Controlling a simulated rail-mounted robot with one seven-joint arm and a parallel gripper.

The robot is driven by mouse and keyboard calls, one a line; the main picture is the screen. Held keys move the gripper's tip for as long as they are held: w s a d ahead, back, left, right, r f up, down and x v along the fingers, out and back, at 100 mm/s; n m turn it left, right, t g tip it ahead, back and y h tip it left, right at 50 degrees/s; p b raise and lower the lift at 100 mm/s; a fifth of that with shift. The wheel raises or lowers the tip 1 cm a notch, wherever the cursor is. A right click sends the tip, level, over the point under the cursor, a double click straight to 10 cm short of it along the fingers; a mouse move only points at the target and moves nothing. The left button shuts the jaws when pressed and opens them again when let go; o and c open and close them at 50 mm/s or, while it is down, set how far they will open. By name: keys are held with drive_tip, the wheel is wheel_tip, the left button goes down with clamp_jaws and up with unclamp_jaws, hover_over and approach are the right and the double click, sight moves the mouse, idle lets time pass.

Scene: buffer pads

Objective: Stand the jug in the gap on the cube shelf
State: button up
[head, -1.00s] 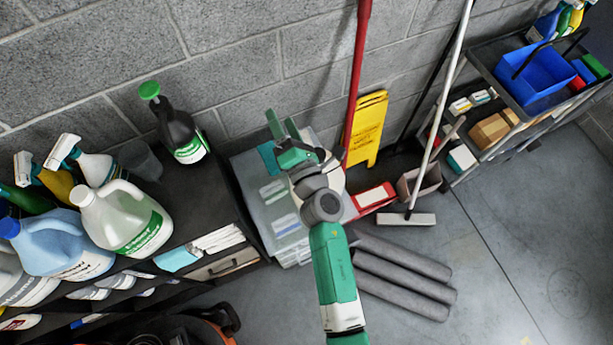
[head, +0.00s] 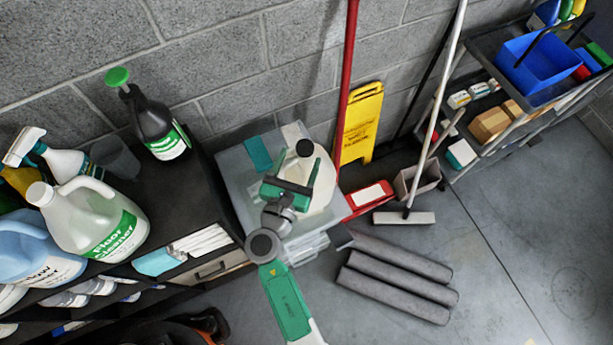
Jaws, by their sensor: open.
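A whitish jug (head: 321,192) with a black cap (head: 305,148) stands on the clear plastic drawer unit (head: 238,195). My gripper (head: 293,168) is open, its green fingers pointing toward the wall and overlapping the jug's left side in the picture. I cannot tell whether the fingers straddle any part of the jug; its handle is hidden. The black cube shelf (head: 200,212) is at left. On its top, bare space shows between a floor cleaner jug (head: 95,222) and the right edge, in front of a black pump sprayer (head: 152,125).
White spray bottle (head: 62,170) and clear cup (head: 115,157) stand behind the floor cleaner jug. A red pole (head: 346,80) and yellow sign (head: 360,125) stand right of the drawer unit. Grey rolls (head: 395,285) lie on the floor. A cart (head: 480,65) is far right.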

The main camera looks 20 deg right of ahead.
sight(302, 155)
drive_tip(key=x, duration=0.5)
drive_tip(key=shift+f, duration=0.2)
drive_tip(key=shift+s, duration=0.1)
clamp_jaws()
drive_tip(key=shift+r, duration=0.1)
